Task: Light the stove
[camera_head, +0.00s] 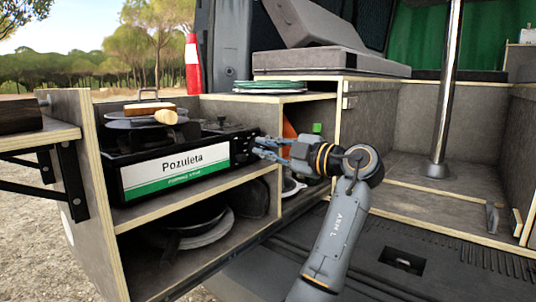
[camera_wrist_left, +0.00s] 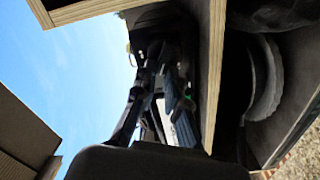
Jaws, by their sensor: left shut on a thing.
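The black stove (camera_head: 130,140) sits on the upper shelf of the pull-out cabinet, with a white and green "Pozuleta" label on its front. My left gripper (camera_head: 259,148) is at the right end of the stove's front, where the control knob is. It is shut, apparently on that knob, which the fingers mostly hide. In the left wrist view the fingers (camera_wrist_left: 158,75) reach to the dark stove body (camera_wrist_left: 158,38); the contact is dark and unclear. No flame is visible. My right gripper is not in view.
A pan (camera_head: 140,121) with a wooden-handled item (camera_head: 165,116) stands on the stove. Dark cookware (camera_head: 195,232) lies on the shelf below. Green-rimmed plates (camera_head: 270,86) are on the counter to the right. A metal pole (camera_head: 447,90) stands farther right.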

